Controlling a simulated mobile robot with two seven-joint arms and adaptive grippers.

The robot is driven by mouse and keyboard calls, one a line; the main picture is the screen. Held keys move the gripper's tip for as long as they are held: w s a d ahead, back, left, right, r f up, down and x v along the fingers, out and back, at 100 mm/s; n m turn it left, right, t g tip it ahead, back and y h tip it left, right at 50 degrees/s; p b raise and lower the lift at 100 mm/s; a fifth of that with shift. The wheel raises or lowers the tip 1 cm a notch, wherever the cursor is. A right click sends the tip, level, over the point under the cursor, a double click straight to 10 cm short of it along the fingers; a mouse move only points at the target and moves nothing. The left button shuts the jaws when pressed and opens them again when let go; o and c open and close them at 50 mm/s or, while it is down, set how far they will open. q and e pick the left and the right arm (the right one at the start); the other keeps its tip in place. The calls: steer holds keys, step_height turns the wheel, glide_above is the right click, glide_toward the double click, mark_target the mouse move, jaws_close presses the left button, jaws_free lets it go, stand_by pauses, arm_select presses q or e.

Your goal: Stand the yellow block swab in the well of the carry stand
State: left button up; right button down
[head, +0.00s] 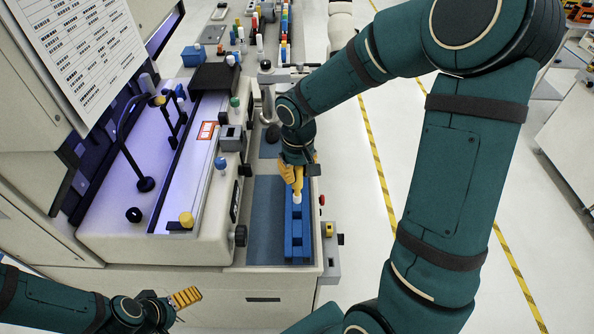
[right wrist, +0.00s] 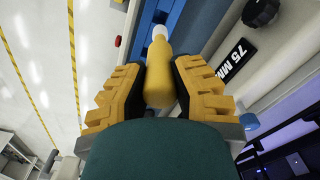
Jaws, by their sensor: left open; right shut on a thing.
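The yellow block swab (head: 299,182) has a yellow body and a white tip. My right gripper (head: 292,176) is shut on it, and in the right wrist view the swab (right wrist: 158,72) lies between both yellow-padded fingers (right wrist: 159,88). Its white tip points down over the far part of a long blue stepped block (head: 297,236), which looks like the carry stand. I cannot tell whether the tip touches the block or where the well is. The blue block also shows in the right wrist view (right wrist: 149,16). My left gripper (head: 184,298) is open and empty at the lower left.
The blue block lies along the right edge of a bench ledge, beside a blue-grey mat (head: 267,215). A cream machine (head: 120,225) with knobs stands close on the left. A microscope-like post (head: 267,100) and several small coloured items stand behind.

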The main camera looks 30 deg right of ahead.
mark_target(297, 194)
steer(key=shift+f+b, duration=2.9)
steer(key=shift+f, duration=0.35)
steer(key=shift+f, duration=0.15)
steer(key=shift+f+b, duration=0.35)
steer(key=shift+b, duration=0.2)
steer(key=shift+f+b, duration=1.8)
steer(key=shift+f, duration=0.3)
steer(key=c, duration=0.9)
jaws_free()
steer(key=shift+o, duration=0.2)
steer(key=shift+r, duration=0.1)
